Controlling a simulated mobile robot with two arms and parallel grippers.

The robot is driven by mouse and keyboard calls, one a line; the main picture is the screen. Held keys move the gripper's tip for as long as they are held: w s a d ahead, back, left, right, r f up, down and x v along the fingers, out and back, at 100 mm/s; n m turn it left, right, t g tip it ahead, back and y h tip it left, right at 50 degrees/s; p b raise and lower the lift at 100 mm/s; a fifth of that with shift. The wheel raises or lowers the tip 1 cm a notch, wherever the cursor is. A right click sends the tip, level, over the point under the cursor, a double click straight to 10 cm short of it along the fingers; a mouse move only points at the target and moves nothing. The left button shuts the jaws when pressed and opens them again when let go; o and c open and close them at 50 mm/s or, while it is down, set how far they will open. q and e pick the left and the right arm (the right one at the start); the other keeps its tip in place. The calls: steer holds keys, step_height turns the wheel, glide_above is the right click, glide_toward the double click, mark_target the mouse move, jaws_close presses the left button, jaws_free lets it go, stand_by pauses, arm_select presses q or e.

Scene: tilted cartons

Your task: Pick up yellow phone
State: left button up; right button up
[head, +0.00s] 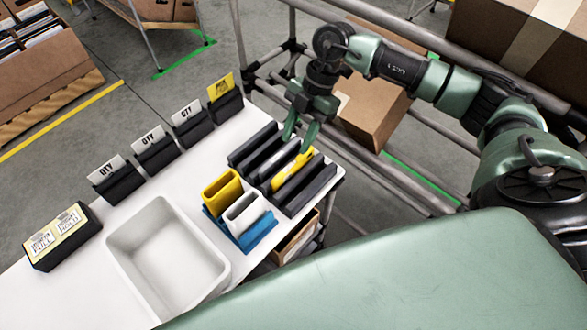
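The yellow phone (303,160) stands tilted in a slot of the black rack (253,148) at the right end of the white table, between dark slabs. A small light grey patch shows on its near side. My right gripper (299,139) comes in from the upper right, just above and beyond the upper end of the phone. Its two green fingers are apart with nothing seen between them. From this angle I cannot tell how large the gap to the phone is. My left gripper is not in view.
An empty white bin (112,252) stands on the table (150,194). Yellow (222,189) and white (244,214) holders stand on a blue base beside the rack. Black card holders line the far edge. Metal rails and a cardboard carton (372,112) lie behind my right gripper.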

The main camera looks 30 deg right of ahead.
mark_target(294, 162)
steer(key=shift+d+f, duration=0.1)
steer(key=shift+d, duration=0.45)
steer(key=shift+s+f, duration=0.15)
steer(key=shift+f, duration=0.2)
steer(key=p+x, duration=0.1)
steer(key=x, duration=0.6)
steer(key=shift+d, duration=0.1)
jaws_close()
